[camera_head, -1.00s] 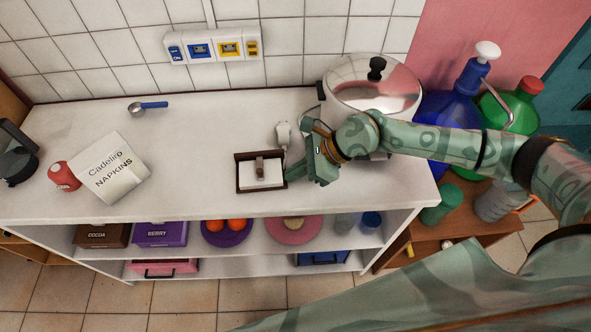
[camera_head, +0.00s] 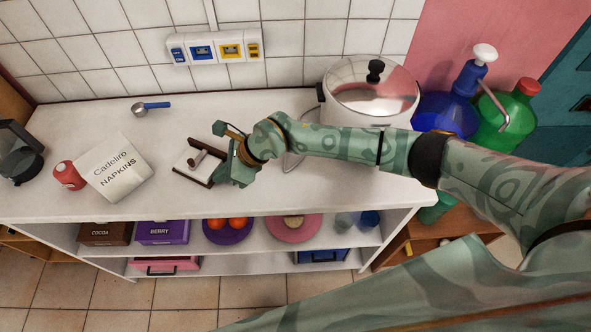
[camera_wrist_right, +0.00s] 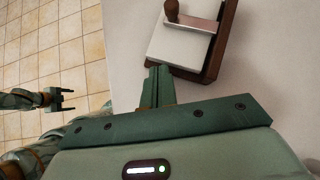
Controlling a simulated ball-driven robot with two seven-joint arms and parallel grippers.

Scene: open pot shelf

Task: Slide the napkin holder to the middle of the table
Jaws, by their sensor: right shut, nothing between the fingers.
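The napkin holder (camera_head: 187,169) is a dark brown wooden tray with white napkins and a knobbed hold-down arm. It sits turned at an angle on the white table, left of the table's middle. It also shows at the top of the right wrist view (camera_wrist_right: 178,45). My right gripper (camera_head: 221,174) is shut and empty, low at the holder's right side. In the right wrist view its fingertips (camera_wrist_right: 158,72) are at the holder's edge; contact is hard to tell. My left gripper (camera_wrist_right: 64,98) appears small and open at the left of the wrist view, over the floor.
A lidded steel pot (camera_head: 368,92) stands at the back right. The table front right is clear; a white cord lies behind my right arm.

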